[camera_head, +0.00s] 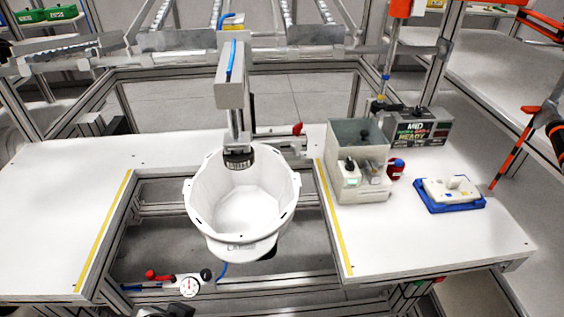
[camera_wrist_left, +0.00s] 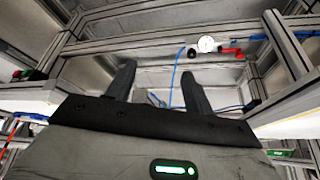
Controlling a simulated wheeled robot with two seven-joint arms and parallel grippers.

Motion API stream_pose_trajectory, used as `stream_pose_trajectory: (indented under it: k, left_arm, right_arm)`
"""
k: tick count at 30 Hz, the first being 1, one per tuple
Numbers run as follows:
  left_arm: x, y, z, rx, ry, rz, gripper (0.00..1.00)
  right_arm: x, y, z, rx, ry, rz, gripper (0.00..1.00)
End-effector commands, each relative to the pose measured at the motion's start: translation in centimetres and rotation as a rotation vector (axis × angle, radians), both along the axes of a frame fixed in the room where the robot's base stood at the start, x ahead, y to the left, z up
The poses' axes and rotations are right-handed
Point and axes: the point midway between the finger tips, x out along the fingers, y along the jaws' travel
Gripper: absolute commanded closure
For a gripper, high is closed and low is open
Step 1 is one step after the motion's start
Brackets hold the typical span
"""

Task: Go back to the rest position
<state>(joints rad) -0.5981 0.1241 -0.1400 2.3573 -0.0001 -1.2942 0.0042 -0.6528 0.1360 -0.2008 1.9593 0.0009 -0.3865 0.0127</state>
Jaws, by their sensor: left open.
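A white helmet shell (camera_head: 240,205) sits open side up on a fixture in the gap between the two white table tops. My left gripper (camera_wrist_left: 159,72) shows in the left wrist view with its two dark fingers apart and nothing between them. It points toward the metal frame and the pressure gauge (camera_wrist_left: 206,44), clear of any object. In the head view only a dark shape shows at the bottom edge, and I cannot tell if it is part of my arm. My right gripper is not in view.
A grey press column (camera_head: 232,90) stands behind the shell. On the right table are a grey bin (camera_head: 345,145), a red-and-blue part (camera_head: 396,168), a display box (camera_head: 424,128) and a blue tray (camera_head: 460,206) with a white part. The left table top (camera_head: 60,190) is clear.

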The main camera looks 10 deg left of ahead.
Motion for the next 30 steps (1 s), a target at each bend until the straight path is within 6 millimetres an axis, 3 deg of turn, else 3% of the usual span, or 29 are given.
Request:
stream_pose_trajectory:
  k: [9,15,30]
  left_arm:
    - [2.4,-2.0,-4.1,-0.067,-0.216,-0.03,0.48]
    - [3.0,-3.3,-6.2,-0.122,-0.379,-0.047,0.48]
    - [3.1,-3.7,-6.5,-0.14,-0.438,-0.05,0.48]
  right_arm:
    - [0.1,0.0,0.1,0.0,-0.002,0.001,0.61]
    - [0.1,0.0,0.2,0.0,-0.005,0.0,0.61]
    - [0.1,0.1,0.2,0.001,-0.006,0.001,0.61]
